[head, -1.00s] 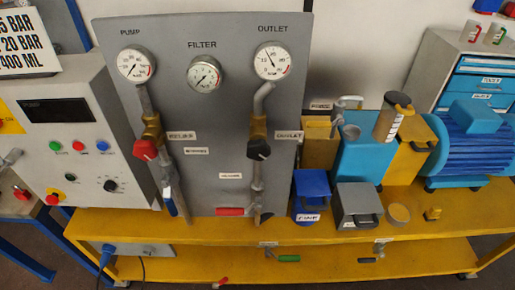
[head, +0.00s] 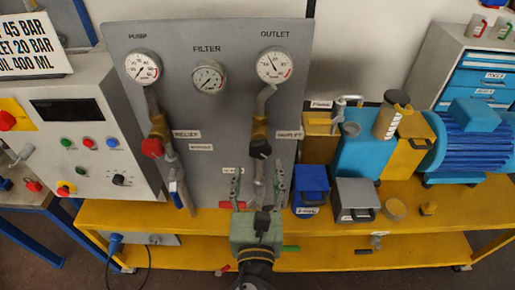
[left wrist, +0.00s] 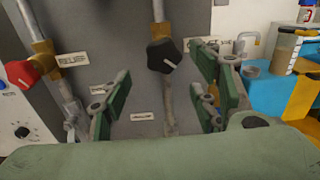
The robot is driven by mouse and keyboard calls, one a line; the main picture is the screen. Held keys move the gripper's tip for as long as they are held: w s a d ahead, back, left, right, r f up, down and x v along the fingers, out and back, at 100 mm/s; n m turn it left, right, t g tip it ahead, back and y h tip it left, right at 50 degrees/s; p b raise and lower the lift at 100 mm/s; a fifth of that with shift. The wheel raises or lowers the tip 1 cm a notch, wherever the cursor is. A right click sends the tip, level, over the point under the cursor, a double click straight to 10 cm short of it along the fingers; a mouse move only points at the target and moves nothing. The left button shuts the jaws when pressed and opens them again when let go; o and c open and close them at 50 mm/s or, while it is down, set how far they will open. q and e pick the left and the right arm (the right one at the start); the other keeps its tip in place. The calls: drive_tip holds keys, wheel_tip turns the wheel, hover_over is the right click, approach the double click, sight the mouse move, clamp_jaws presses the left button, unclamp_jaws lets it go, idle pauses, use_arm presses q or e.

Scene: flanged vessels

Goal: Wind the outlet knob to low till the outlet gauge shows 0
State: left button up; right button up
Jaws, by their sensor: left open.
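The black outlet knob (head: 260,148) sits on the outlet pipe below the brass fitting on the grey panel. It also shows in the left wrist view (left wrist: 164,55), ahead of and between the fingers. The outlet gauge (head: 274,65) is at the panel's top right; its needle points up and slightly left, off the low end, and the digits are too small to read. My left gripper (head: 257,178) is open and empty, below the knob, fingers pointing up toward it and apart from it. Its green fingers show in the left wrist view (left wrist: 160,95). My right gripper is not in view.
The red relief knob (head: 152,148) is on the left pipe, with a blue-handled valve (head: 176,193) below. The pump gauge (head: 142,68) and filter gauge (head: 208,77) are on the panel. A blue box (head: 311,185) and grey box (head: 355,199) stand right on the yellow bench (head: 410,215).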

sight(258, 153)
use_arm(q)
drive_tip(key=w+p, duration=0.2)
drive_tip(key=w, duration=0.5)
drive_tip(key=shift+r, duration=0.2)
drive_tip(key=shift+w+f, duration=0.1)
drive_tip(key=shift+w, duration=0.25)
drive_tip(key=shift+c, duration=1.1)
drive_tip(key=c, duration=0.8)
drive_tip(key=shift+c, duration=0.2)
